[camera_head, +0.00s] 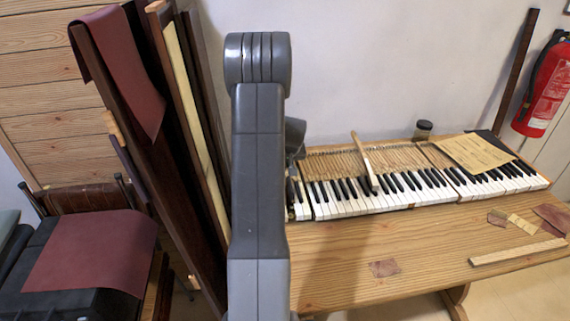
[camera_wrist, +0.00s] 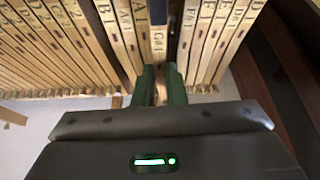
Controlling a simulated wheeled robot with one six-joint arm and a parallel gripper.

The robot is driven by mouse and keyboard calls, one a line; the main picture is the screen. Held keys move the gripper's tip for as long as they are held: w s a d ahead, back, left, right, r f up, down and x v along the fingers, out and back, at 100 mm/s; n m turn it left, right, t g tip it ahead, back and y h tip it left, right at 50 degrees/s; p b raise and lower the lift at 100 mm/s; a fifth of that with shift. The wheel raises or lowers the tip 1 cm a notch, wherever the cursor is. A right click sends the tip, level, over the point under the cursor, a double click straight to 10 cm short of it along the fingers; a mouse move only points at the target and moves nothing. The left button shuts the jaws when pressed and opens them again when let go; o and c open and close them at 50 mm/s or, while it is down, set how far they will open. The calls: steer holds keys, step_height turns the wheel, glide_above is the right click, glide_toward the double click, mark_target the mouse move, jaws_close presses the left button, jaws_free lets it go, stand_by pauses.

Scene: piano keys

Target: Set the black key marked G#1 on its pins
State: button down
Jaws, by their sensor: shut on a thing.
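In the wrist view my gripper (camera_wrist: 160,78) has its two green fingers closed on a narrow wooden key stick, the black key (camera_wrist: 158,42). The key has a dark block at the picture's top edge and a small mark I cannot read clearly. In the head view my arm hides the gripper and this left end of the keyboard (camera_head: 350,207).
A loose key stick (camera_head: 361,150) rises tilted over the keyboard's middle. A paper sheet (camera_head: 474,154) lies over the right keys, and a dark jar (camera_head: 422,131) stands behind. A wooden strip (camera_head: 518,251) and scraps lie on the table (camera_head: 430,265). Tall boards (camera_head: 165,150) lean at the left.

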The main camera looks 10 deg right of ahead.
steer(key=shift+f+b, duration=0.45)
steer(key=shift+b, duration=0.25)
stand_by(0.6)
steer(key=c, duration=1.8)
jaws_free()
steer(key=shift+r, duration=0.15)
steer(key=shift+r+p, duration=0.55)
steer(key=shift+r, duration=0.45)
steer(key=o, duration=0.5)
steer(key=shift+o, duration=0.2)
